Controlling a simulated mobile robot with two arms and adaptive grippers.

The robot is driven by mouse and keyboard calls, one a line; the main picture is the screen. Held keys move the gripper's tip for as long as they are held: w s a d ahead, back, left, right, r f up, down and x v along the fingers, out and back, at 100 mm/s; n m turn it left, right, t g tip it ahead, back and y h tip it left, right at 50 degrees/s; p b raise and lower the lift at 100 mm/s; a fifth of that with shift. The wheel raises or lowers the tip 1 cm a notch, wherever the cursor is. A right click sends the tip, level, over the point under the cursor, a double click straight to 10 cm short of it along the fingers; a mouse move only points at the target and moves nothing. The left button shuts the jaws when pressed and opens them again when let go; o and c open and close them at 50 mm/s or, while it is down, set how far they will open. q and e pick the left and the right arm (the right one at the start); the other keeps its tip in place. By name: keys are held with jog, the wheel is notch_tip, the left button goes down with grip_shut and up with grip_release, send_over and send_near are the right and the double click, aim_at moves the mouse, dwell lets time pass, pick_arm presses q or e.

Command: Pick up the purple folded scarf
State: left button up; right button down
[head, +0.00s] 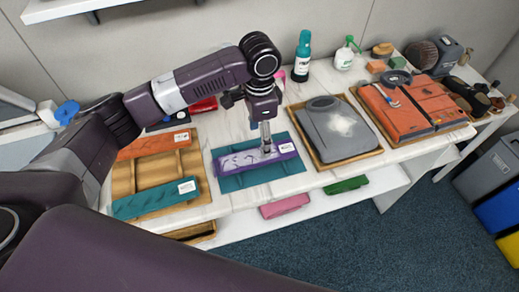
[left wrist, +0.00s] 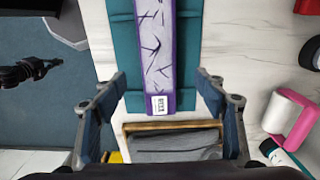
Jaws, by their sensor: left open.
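The purple folded scarf (head: 241,160) lies flat on a teal mat or cloth (head: 230,184) on the white table. It is a long strip with dark line marks and a white label at one end. In the left wrist view the scarf (left wrist: 155,45) runs up the picture on the teal piece (left wrist: 120,40). My left gripper (head: 266,150) points down over the label end of the scarf. In the left wrist view its open fingers (left wrist: 160,118) stand on either side of the strip, with nothing held. The exact height above the scarf is unclear. My right gripper is not in view.
A wooden tray (head: 122,180) with orange and teal folded pieces stands left. Right are a tray with a grey garment (head: 335,128) and orange folded garments (head: 400,110). Bottles (head: 302,58) and brushes stand behind. Pink (head: 285,206) and green (head: 346,185) pieces lie on the lower shelf.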

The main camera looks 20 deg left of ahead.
aim_at(255, 156)
pick_arm(q)
jog(key=f, duration=0.1)
jog(key=f+p, duration=0.1)
jog(key=s+f, duration=0.1)
jog(key=shift+s+a, duration=0.1)
jog(key=shift+a, duration=0.25)
jog(key=shift+a+f+p, duration=0.2)
jog(key=shift+f+p, duration=0.3)
jog(key=shift+f, duration=1.3)
jog(key=c, duration=0.7)
jog(key=shift+c, duration=1.4)
jog(key=shift+d, duration=0.1)
jog(key=c, duration=0.3)
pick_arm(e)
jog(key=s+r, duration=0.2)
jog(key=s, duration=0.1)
